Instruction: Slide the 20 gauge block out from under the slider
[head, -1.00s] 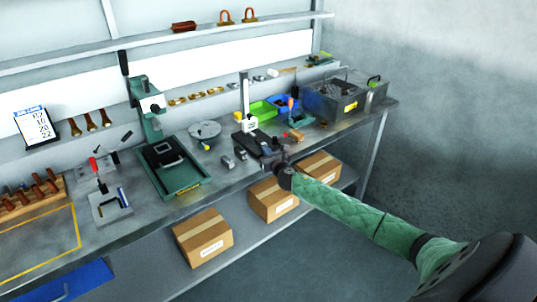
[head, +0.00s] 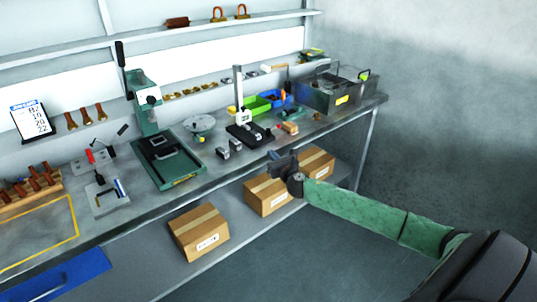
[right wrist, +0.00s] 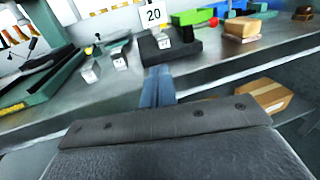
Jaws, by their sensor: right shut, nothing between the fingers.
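The height gauge stands at the middle right of the bench, with a black base (head: 240,138), a pale upright post and a white slider (head: 243,117). In the right wrist view, a white plate reading 20 (right wrist: 152,15) shows above the black base (right wrist: 180,45). A small grey block (right wrist: 163,41) shows on that base below the plate; I cannot read a mark on it or tell whether the slider touches it. My right gripper (head: 272,157) is shut and empty, apart from the gauge near the bench's front edge. Its fingers (right wrist: 158,85) point towards the base. My left gripper is out of view.
Two small metal blocks (head: 222,153) (head: 235,145) stand left of the base. A green press (head: 165,160) and a round dial plate (head: 200,124) are further left. Green (head: 257,105) and blue (head: 280,97) bins and a wooden block (head: 290,128) lie right. Boxes (head: 268,194) are below.

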